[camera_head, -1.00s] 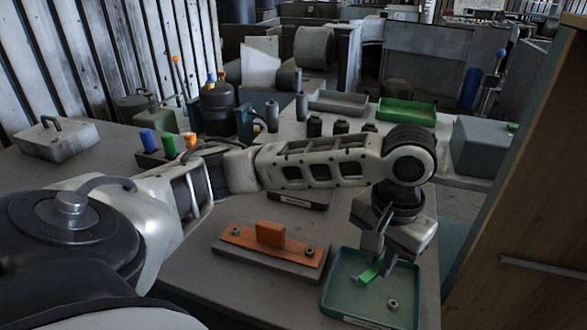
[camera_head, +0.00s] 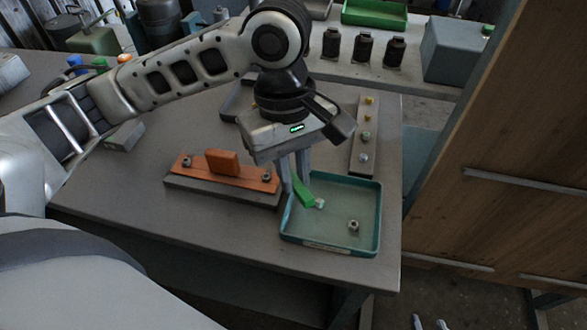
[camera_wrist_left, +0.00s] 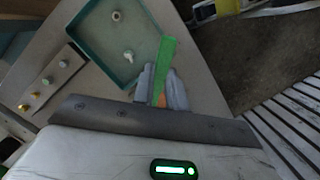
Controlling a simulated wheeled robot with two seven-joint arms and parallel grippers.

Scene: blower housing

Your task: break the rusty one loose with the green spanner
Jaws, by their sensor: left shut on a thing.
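My left gripper (camera_head: 296,182) is shut on the green spanner (camera_head: 303,192), over the left part of the teal tray (camera_head: 376,215). The green spanner (camera_wrist_left: 166,58) also shows between the fingers in the left wrist view. An orange plate (camera_head: 225,174) with an upright orange block lies on a grey base left of the tray. A nut sits at its left end (camera_head: 186,161) and another at its right end (camera_head: 268,176); I cannot tell which is rusty. Two pale tips at the bottom edge look like my right gripper (camera_head: 429,322), fingers apart, mostly out of frame.
A loose nut (camera_head: 353,225) lies in the tray, and a small pale piece (camera_head: 319,203) is by the spanner's end. A strip with several studs (camera_head: 364,140) lies behind the tray. A wooden panel (camera_head: 510,150) stands right. The table front is clear.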

